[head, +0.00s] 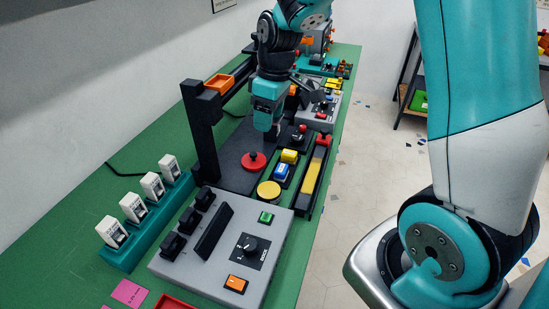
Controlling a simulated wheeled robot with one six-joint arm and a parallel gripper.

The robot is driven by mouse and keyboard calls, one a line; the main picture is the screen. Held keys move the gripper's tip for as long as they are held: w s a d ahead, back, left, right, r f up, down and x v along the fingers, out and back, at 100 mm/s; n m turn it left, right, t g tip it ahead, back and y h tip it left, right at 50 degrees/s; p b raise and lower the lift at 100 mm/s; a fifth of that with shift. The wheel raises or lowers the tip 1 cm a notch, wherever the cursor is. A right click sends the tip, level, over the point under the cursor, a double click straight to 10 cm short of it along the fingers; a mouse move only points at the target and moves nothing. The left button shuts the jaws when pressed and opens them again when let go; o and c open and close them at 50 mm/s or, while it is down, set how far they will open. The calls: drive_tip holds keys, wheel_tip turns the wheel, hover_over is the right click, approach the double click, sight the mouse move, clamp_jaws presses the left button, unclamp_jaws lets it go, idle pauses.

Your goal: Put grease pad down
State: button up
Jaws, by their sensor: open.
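My gripper (272,133) points down over the row of tools, behind the red disc with a dark knob (253,162). Its jaws are open, and I see nothing held between them, though the tips are small and dark here. No thing is plainly marked as the grease pad. A round yellow disc (269,191) lies flat behind the grey control box, and a blue block with a white top (283,173) and a yellow block (290,156) lie beyond it. I cannot tell which of these, if any, is the grease pad.
A grey control box (238,222) stands in front. A black upright post (202,130) with an orange tray (219,83) rises left of my gripper. A teal rack (125,245) of white switches stands at left. The green bench (102,195) is mostly clear there.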

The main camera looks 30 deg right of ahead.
drive_tip(key=s+a+r+y, duration=0.1)
drive_tip(key=s+a+r, duration=0.2)
drive_tip(key=s, duration=0.4)
drive_tip(key=s+a+r+y, duration=0.1)
drive_tip(key=s+a+r, duration=0.2)
drive_tip(key=s+a, duration=0.3)
drive_tip(key=s+a+r+y, duration=0.1)
drive_tip(key=s+a, duration=0.4)
drive_tip(key=s, duration=0.5)
drive_tip(key=shift+r+g, duration=0.3)
drive_tip(key=shift+r, duration=0.6)
